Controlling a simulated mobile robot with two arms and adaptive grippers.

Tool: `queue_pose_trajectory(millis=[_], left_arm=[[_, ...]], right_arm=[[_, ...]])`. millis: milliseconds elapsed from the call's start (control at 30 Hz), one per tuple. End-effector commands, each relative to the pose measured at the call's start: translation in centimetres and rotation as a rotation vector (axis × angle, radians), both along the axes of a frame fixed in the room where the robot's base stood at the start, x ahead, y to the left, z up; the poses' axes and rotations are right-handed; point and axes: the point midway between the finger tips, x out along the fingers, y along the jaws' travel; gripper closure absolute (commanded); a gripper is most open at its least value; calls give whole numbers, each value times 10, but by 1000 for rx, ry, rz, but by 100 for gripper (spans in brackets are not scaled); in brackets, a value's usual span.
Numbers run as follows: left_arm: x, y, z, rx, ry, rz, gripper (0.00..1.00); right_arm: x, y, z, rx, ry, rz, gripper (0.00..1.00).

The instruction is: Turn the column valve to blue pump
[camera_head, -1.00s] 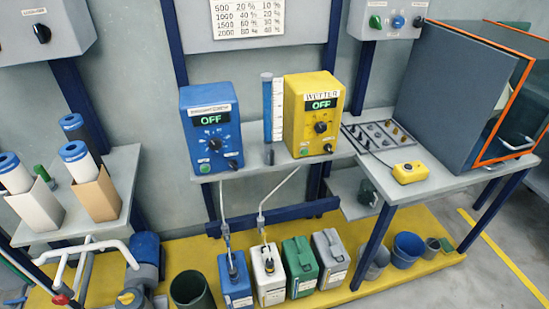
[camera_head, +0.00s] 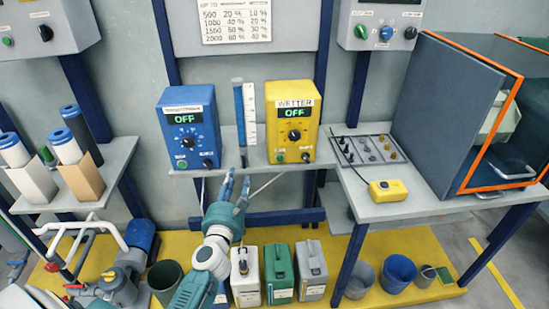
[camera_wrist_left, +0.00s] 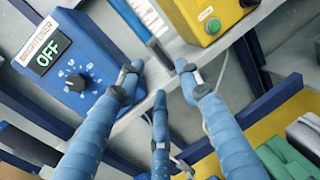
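The clear-blue measuring column (camera_head: 239,112) stands upright between the blue pump (camera_head: 188,128) and the yellow pump (camera_head: 294,122), beside a white scale. A small dark part at its foot (camera_head: 243,157), apparently the column valve, is partly hidden by my fingers. Which way the valve points cannot be told. Both pump displays read OFF. My left gripper (camera_head: 237,181) is just below and in front of the shelf edge, its blue fingers pointing up toward the column's foot. In the left wrist view the fingers (camera_wrist_left: 158,72) are spread and empty, with the column's lower end (camera_wrist_left: 155,46) beyond them.
The shelf edge (camera_head: 225,168) lies close behind the fingers. Several canisters, including a green one (camera_head: 279,272), stand below on the yellow floor platform. A yellow button box (camera_head: 388,190) and a dark cabinet (camera_head: 448,110) are at the right. Paper-boxed cylinders (camera_head: 77,165) stand left.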

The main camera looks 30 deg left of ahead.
Motion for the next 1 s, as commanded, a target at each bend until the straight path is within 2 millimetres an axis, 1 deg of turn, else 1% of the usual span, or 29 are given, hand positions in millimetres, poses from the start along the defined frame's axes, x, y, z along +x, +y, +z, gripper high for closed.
queue_pose_trajectory(millis=[33, 167, 267, 400, 600, 700, 833, 1000], left_arm=[[0, 3, 7, -32, -20, 7, 65], [9, 8, 12, -59, -37, 10, 65], [23, 13, 12, -56, -37, 10, 65], [49, 22, 12, -55, -35, 8, 65], [81, 34, 10, -54, -34, 9, 65], [92, 38, 10, -53, -33, 8, 65], [100, 41, 10, -53, -32, 8, 65], [101, 42, 10, -52, -32, 7, 65]], right_arm=[[0, 2, 0, 2, -1, 1, 60], [0, 5, 0, 6, 0, 3, 60], [0, 11, 1, 12, 0, 2, 60], [0, 17, 0, 19, -1, 2, 60], [1, 13, -4, 15, -2, 2, 60], [1, 9, -6, 11, -3, 1, 60], [1, 5, -7, 6, -3, -1, 60], [2, 3, -6, 3, -3, -2, 60]])
